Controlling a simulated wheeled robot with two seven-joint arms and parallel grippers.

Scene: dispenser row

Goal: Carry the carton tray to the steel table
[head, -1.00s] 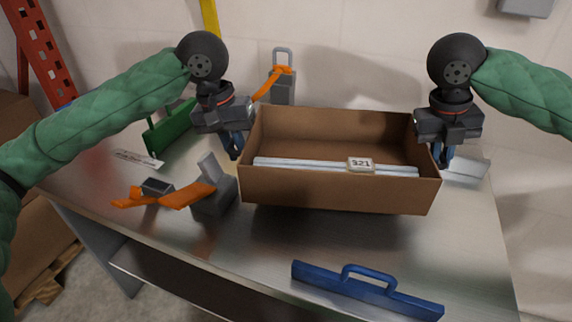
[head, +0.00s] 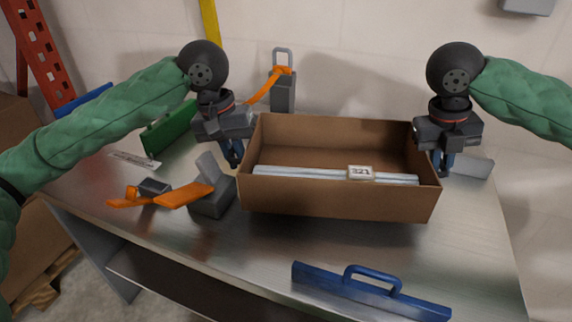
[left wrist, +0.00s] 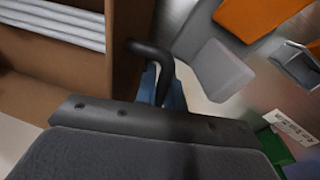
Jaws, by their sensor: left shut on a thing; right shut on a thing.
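The carton tray (head: 330,201) is a brown open box over the steel table (head: 255,245). It holds pale rods (head: 300,174) and a tag reading 321 (head: 361,172). My left gripper (head: 235,160) is shut on its left end wall, and my right gripper (head: 442,168) is shut on its right end wall. In the left wrist view the tray wall (left wrist: 125,50) runs beside the dark finger of my left gripper (left wrist: 160,75). The tray looks level. I cannot tell whether its underside touches the table.
A grey block with an orange strap (head: 212,196) stands close left of the tray. A similar one (head: 283,92) stands behind. A green handled piece (head: 168,127) is at the back left. A blue handled bar (head: 370,290) lies at the front. The right front tabletop is clear.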

